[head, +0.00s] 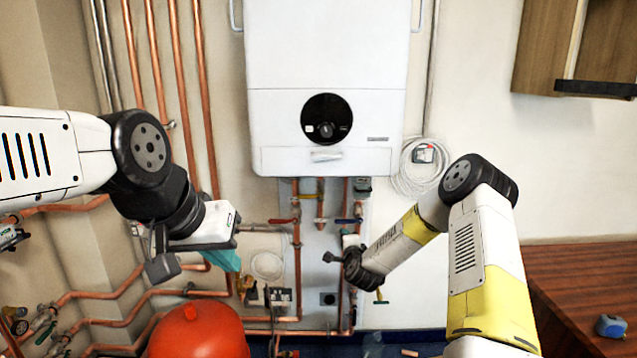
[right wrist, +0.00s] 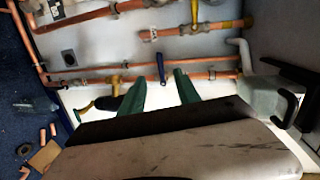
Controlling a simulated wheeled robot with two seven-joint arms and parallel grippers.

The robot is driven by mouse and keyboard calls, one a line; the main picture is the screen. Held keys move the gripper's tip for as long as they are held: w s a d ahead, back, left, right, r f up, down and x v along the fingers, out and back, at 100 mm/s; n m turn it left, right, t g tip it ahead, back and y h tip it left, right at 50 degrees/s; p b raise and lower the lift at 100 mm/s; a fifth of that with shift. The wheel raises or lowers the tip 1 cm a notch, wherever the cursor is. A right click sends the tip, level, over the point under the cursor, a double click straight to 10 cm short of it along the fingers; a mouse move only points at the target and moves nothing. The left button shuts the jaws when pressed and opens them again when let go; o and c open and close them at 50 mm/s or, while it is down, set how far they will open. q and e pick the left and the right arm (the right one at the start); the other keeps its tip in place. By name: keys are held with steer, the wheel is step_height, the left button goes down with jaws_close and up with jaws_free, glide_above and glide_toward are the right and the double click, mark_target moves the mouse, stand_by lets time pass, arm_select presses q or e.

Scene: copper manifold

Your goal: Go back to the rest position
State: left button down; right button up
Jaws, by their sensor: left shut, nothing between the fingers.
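My left gripper (head: 224,260) shows teal fingers below its white housing, in front of the copper pipes at the left of the head view. It is shut with nothing between the fingers. My right arm reaches in from the lower right, and its dark wrist end is below the boiler's right side. In the right wrist view the right gripper (right wrist: 160,90) has two teal fingers apart with a gap between them. The gripper is empty. A copper pipe (right wrist: 108,72) and a blue valve handle (right wrist: 160,66) show just beyond the fingertips. I cannot tell how close they are.
A white boiler (head: 325,125) hangs on the wall, with copper pipes and valves under it. A red vessel (head: 198,333) stands at the lower left. A wooden worktop (head: 585,285) with a blue tape measure (head: 610,326) is at the right. A wooden cabinet (head: 545,45) hangs above.

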steer(key=s+r+n+g+y, duration=0.1)
steer(key=s+r+n+g, duration=0.4)
steer(key=s+r+n, duration=0.95)
steer(key=s+d+r+g, duration=0.1)
steer(key=s+r, duration=0.2)
steer(key=s, duration=0.7)
steer(key=s+d+r+n+g, duration=0.1)
steer(key=s+r, duration=0.3)
steer(key=s, duration=0.6)
steer(key=s+d+r+n+g, duration=0.1)
steer(key=s+d+r+g, duration=0.1)
steer(key=s, duration=0.9)
steer(key=shift+d+r, duration=0.65)
steer(key=shift+r, duration=0.1)
